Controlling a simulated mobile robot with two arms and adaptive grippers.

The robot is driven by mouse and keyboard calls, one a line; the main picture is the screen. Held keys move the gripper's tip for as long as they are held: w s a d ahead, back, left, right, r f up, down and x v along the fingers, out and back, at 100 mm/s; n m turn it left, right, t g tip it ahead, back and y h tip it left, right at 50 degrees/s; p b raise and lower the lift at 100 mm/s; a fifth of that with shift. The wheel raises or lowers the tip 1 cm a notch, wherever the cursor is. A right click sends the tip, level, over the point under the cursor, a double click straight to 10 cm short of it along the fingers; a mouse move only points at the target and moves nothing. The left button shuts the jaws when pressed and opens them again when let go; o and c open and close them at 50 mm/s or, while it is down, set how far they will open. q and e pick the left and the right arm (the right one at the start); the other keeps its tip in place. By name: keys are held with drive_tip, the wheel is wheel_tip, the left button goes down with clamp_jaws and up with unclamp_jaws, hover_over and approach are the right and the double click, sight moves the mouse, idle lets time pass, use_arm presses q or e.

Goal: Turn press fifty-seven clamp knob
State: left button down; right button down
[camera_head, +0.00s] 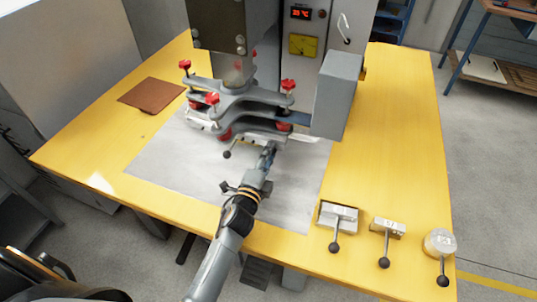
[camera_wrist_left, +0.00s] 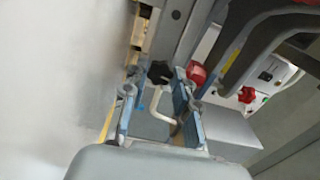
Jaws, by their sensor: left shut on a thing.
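The press (camera_head: 240,97) stands at the back of the yellow table, with grey clamp arms and several red knobs (camera_head: 213,98). My left gripper (camera_head: 267,157) reaches in below the front clamp arm. In the left wrist view, its blue-grey fingers (camera_wrist_left: 157,76) are on either side of a dark lobed knob (camera_wrist_left: 159,71) and appear shut on it. The gripper hides this knob in the head view. A pale bent rod (camera_wrist_left: 157,104) shows between the fingers. Red knobs (camera_wrist_left: 197,74) lie just to the right. My right gripper is not in view.
A grey box (camera_head: 337,92) juts out right of the gripper. A black-ball lever (camera_head: 227,154) is to its left. Several small fixtures with ball levers (camera_head: 338,216) line the front right edge. A brown sheet (camera_head: 150,94) lies at left.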

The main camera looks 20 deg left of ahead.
use_arm(q)
drive_tip(key=shift+f, duration=0.1)
idle(0.4)
drive_tip(key=c, duration=1)
unclamp_jaws()
drive_tip(key=shift+c, duration=0.2)
drive_tip(key=s, duration=1.2)
drive_tip(key=shift+a, duration=0.25)
